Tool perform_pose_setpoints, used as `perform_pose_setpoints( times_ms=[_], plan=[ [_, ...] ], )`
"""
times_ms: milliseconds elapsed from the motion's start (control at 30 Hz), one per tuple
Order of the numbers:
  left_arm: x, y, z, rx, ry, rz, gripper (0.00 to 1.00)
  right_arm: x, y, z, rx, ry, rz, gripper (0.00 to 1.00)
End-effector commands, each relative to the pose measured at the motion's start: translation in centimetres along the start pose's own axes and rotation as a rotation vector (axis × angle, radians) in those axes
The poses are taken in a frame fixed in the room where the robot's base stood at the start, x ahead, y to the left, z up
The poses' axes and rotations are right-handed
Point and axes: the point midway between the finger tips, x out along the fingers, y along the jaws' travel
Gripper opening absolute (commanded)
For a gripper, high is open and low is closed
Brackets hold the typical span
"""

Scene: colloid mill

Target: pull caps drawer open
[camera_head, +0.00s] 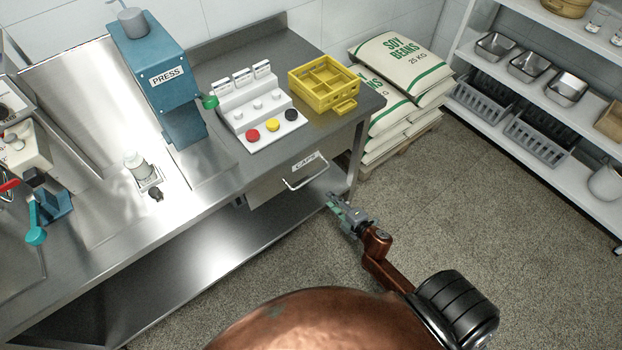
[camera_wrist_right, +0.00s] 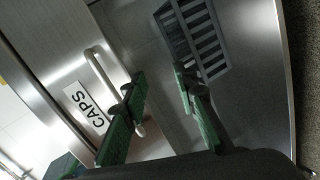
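The caps drawer (camera_head: 272,187) is a steel front under the right end of the worktop, and it looks shut. It has a CAPS label (camera_head: 305,161) and a pale bar handle (camera_head: 306,180). My right gripper (camera_head: 332,203) is to the right of the handle and a little lower, in front of the table. In the right wrist view my right gripper (camera_wrist_right: 160,88) has its two green fingers apart with nothing gripped. The handle (camera_wrist_right: 103,72) shows there beside and partly behind the left finger, with the CAPS label (camera_wrist_right: 87,107) farther left; contact cannot be told. My left gripper is out of view.
A yellow divided box (camera_head: 323,84) and a white button panel (camera_head: 262,118) stand on the worktop above the drawer, with a blue press (camera_head: 160,85) left of them. Soybean sacks (camera_head: 400,62) are stacked behind right. The floor (camera_head: 480,210) at right is clear.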

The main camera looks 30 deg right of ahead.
Motion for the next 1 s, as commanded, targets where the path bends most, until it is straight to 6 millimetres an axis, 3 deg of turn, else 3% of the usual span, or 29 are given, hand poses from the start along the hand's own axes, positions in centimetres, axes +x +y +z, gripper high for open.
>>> perform_pose_setpoints(
  times_ms=[33,100,233,700,1000],
  plan=[
    [0.5,0.1,0.2,0.0,-0.004,0.001,0.4,0.0,2.5,-1.0,-0.064,0.027,0.046,0.27],
    [0.7,0.1,0.3,0.0,-0.005,0.001,0.4,-0.1,5.2,-2.2,-0.131,0.051,0.092,0.27],
    [0.8,0.1,0.4,0.0,-0.006,0.001,0.4,0.0,7.6,-3.3,-0.19,0.071,0.132,0.27],
    [1.9,0.2,0.9,0.0,-0.015,0.002,0.4,6.3,8.5,-3.8,-0.191,0.071,0.134,0.27],
    [1.9,0.2,1.0,0.0,-0.016,0.003,0.4,7.3,8.7,-3.9,-0.19,0.07,0.134,0.27]
  ],
)
